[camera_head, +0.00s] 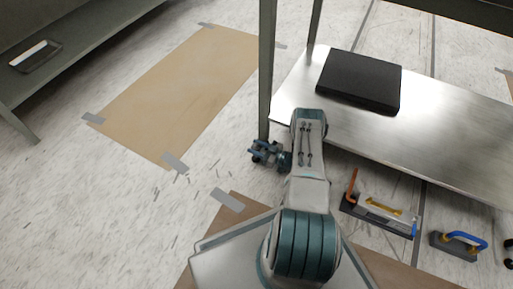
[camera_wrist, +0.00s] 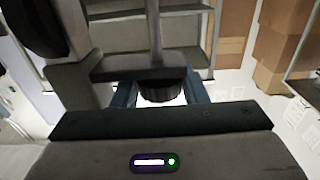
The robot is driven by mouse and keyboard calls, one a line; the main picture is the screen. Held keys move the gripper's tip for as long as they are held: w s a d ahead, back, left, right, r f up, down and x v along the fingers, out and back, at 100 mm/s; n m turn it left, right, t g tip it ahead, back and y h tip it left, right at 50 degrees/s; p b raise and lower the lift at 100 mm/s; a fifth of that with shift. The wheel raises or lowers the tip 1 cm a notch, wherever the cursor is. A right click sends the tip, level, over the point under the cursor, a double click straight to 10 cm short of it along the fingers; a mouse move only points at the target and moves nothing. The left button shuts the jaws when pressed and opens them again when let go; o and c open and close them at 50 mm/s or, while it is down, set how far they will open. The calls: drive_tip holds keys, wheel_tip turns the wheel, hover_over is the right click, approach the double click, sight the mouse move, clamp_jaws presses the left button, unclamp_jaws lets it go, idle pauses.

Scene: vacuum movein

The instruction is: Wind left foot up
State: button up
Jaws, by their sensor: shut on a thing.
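The table's left leg (camera_head: 265,70) is a dark grey post that comes down beside the lower steel shelf. My gripper (camera_head: 261,152) is at its bottom end, close to the floor. In the wrist view the left foot (camera_wrist: 162,91) is a dark, ribbed round piece below a thin stem. It sits between my two blue fingers, and my gripper is shut on it. In the head view my gripper and wrist hide most of the foot. I cannot tell the gap between foot and floor.
A black flat box (camera_head: 360,81) lies on the steel lower shelf (camera_head: 440,125). Tools with a yellow handle (camera_head: 384,208) and a blue handle (camera_head: 466,239) lie on the floor at right. Brown sheet (camera_head: 180,90) is taped to the floor at left, beside another shelf (camera_head: 75,50).

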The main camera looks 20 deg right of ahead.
drive_tip(key=shift+f+n+g+y, duration=0.1)
drive_tip(key=shift+n+g+y, duration=1)
drive_tip(key=shift+g+y, duration=0.1)
drive_tip(key=shift+g, duration=0.3)
drive_tip(key=o, duration=1)
drive_tip(key=shift+s+d, duration=0.1)
drive_tip(key=shift+d, duration=0.05)
